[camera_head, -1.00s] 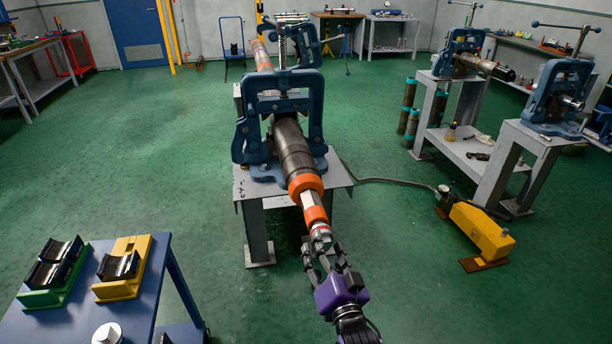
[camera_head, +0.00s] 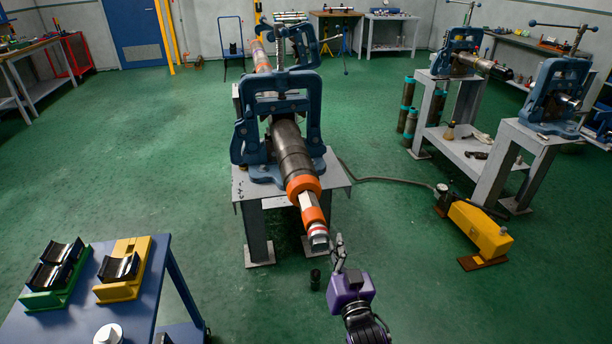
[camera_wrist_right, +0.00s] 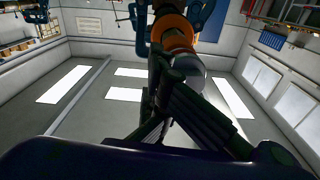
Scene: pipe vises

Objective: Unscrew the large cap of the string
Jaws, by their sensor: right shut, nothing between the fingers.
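The string (camera_head: 290,145) is a long dark pipe with orange collars, clamped in blue vises and pointing toward me. I cannot tell whether that tip is the large cap. A small dark cylinder (camera_head: 315,279) shows below the tip, apart from it; whether it is falling or on the floor is unclear. My right gripper (camera_head: 338,243), purple-bodied, is shut and empty just right of the tip. The right wrist view shows its dark fingers (camera_wrist_right: 172,108) before the string's end (camera_wrist_right: 187,68). My left gripper is out of view.
A blue table (camera_head: 60,318) with green and yellow cradles stands at the lower left. A yellow pump (camera_head: 481,230) with a hose lies on the floor at right. More vises stand on grey stands (camera_head: 520,150) behind it. Green floor is clear around my right gripper.

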